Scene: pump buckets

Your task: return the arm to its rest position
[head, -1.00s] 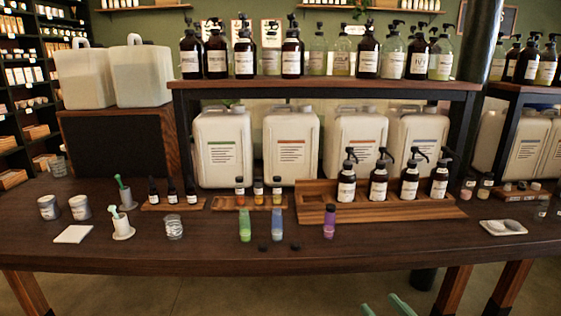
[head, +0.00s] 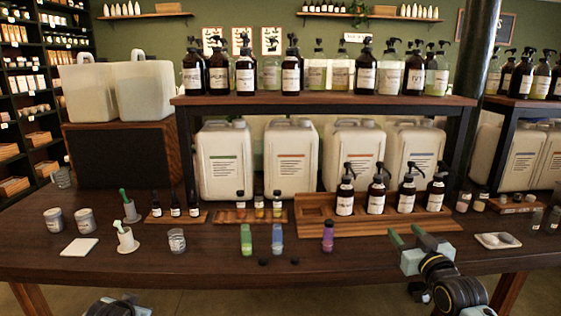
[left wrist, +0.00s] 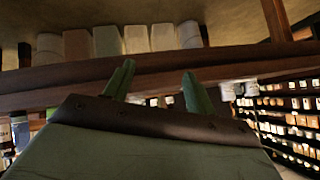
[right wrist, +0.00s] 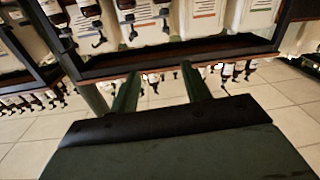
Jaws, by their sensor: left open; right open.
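My right gripper (head: 407,237) is in the head view at the table's front right, left of a small white dish. Its green fingers point up and are apart, with nothing between them. In the right wrist view it is open and empty (right wrist: 160,70). My left gripper is open and empty in the left wrist view (left wrist: 158,70), with the table's edge beyond its fingers. In the head view, only a dark part of my left arm shows at the bottom left edge; the left fingers cannot be made out there.
The dark wooden table (head: 345,262) carries a wooden tray (head: 310,232) with several pump bottles, green (head: 246,239) and purple (head: 327,236) bottles, and the white dish (head: 498,240). Large white jugs stand under a shelf (head: 320,101).

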